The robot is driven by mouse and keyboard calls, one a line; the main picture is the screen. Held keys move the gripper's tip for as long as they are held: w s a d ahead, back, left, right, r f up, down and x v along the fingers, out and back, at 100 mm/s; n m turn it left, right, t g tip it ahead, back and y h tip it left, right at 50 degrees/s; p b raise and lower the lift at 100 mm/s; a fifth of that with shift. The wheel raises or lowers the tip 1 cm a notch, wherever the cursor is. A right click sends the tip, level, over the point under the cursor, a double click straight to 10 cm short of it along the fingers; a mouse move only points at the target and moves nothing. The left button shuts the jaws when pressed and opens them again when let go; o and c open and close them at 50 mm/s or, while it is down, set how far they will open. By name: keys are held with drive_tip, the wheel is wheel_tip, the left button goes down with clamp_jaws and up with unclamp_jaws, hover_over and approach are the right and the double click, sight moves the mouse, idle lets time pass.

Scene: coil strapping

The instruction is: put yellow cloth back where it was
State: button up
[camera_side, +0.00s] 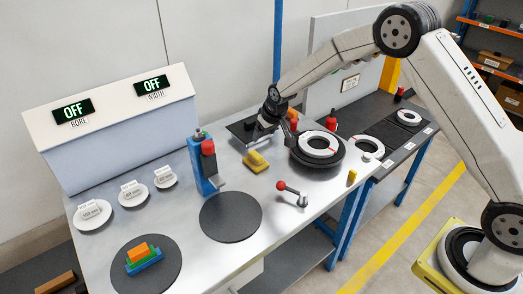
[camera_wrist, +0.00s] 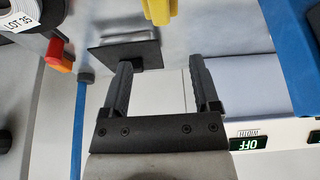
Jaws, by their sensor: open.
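The yellow cloth (camera_side: 256,162) appears as a small yellow heap with a raised middle on the grey table, right of the blue post. It seems to be the yellow shape at the top edge of the wrist view (camera_wrist: 159,10), partly cut off. My gripper (camera_side: 259,136) is just behind it in the side view, low near the dark square plate (camera_side: 239,131). In the wrist view my gripper (camera_wrist: 161,66) has its fingers wide apart with nothing between them. The plate (camera_wrist: 125,52) lies beyond the left finger.
A blue post (camera_side: 201,169) with a red knob stands left of the cloth. A dark turntable (camera_side: 319,161) with white rings is at right. A red-knobbed lever (camera_side: 292,191) and black disc (camera_side: 231,217) lie in front. Coloured blocks (camera_side: 143,258) sit at front left.

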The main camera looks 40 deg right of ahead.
drive_tip(key=s+r+g, duration=0.1)
drive_tip(key=s+r, duration=0.2)
drive_tip(key=s, duration=1.2)
drive_tip(key=s+r+g, duration=0.1)
drive_tip(key=s+r, duration=0.2)
drive_tip(key=s, duration=1.3)
drive_tip(key=shift+r, duration=0.3)
